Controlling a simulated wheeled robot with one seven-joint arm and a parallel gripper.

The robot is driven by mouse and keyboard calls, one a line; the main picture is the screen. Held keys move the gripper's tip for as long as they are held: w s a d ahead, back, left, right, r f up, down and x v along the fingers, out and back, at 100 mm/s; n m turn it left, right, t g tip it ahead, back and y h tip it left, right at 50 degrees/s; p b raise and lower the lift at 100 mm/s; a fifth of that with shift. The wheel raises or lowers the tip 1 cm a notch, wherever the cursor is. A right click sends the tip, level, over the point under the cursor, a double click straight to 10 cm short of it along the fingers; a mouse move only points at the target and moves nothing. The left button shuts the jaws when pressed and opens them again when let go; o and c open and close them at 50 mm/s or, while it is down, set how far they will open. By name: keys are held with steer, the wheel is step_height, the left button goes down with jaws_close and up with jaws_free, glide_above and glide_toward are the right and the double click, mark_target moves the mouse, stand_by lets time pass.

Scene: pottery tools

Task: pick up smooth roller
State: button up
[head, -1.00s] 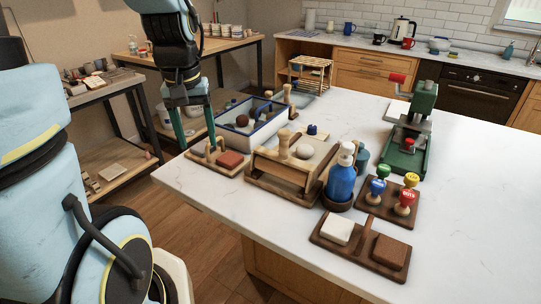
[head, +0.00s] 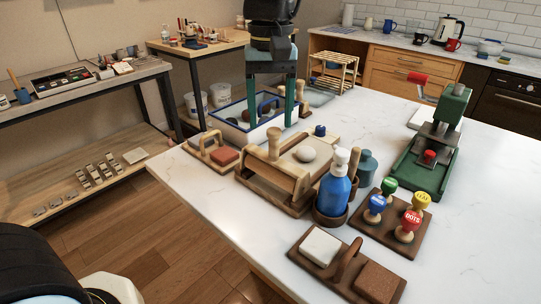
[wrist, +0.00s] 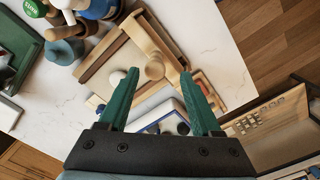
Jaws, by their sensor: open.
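Several knob-topped tools stand in a dark wooden rack (head: 424,246) at the right of the white table: a green knob (head: 389,184), a blue knob (head: 376,203), a yellow knob (head: 422,198) and a red knob (head: 411,219) reading "DOTS". I cannot make out which, if any, is labelled smooth. In the wrist view the green knob (wrist: 31,8) is cut by the top edge. My gripper (head: 270,112) is open and empty, fingers down over the blue-rimmed tray, left of and behind the rack. Its open fingers also show in the wrist view (wrist: 160,82).
A wooden frame with a ball (head: 306,153), a blue bottle (head: 335,190) and a teal jar (head: 367,167) stand between gripper and rack. A green press (head: 425,170) is behind the rack. A block stand (head: 352,283) is in front. The table's right side is clear.

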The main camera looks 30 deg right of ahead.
mark_target(274, 143)
steer(key=shift+d+f+p, duration=0.2)
steer(key=shift+f+p, duration=0.35)
steer(key=shift+f, duration=1.15)
steer(key=shift+d+f+p, duration=0.15)
steer(key=shift+f+p, duration=0.4)
steer(key=shift+f, duration=1.15)
steer(key=shift+c, duration=0.3)
jaws_close()
